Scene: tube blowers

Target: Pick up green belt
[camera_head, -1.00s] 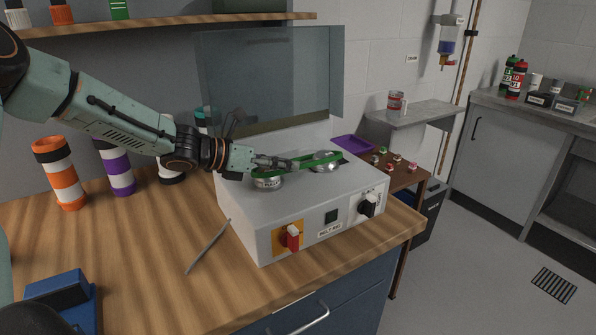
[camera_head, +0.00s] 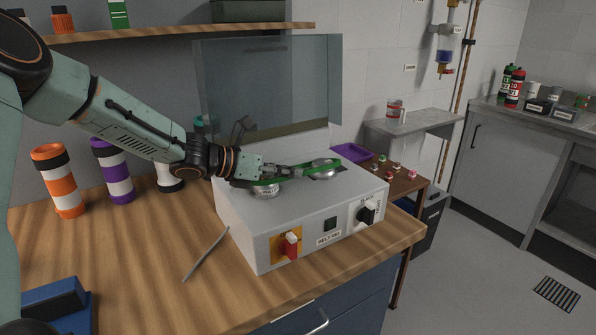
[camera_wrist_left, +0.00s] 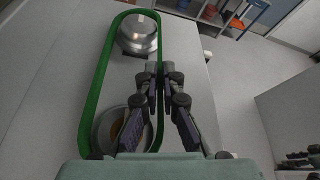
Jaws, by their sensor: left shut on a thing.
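The green belt (camera_head: 306,173) is a long loop at the top of the white machine (camera_head: 300,205). In the left wrist view the belt (camera_wrist_left: 97,75) encircles both round metal pulleys, the far one (camera_wrist_left: 138,34) and the near one (camera_wrist_left: 108,130). The head view shows the pulleys too, the left one (camera_head: 264,192) and the right one (camera_head: 323,165). My left gripper (camera_head: 288,171) is shut on one long strand of the belt, between the pulleys. Its fingertips (camera_wrist_left: 161,72) partly hide that strand. My right gripper is out of view.
A clear panel (camera_head: 270,85) stands behind the machine. A red switch (camera_head: 290,245) and a black knob (camera_head: 366,212) are on its front. Orange (camera_head: 60,180) and purple (camera_head: 113,170) striped bottles and a thin rod (camera_head: 205,254) are on the wooden bench.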

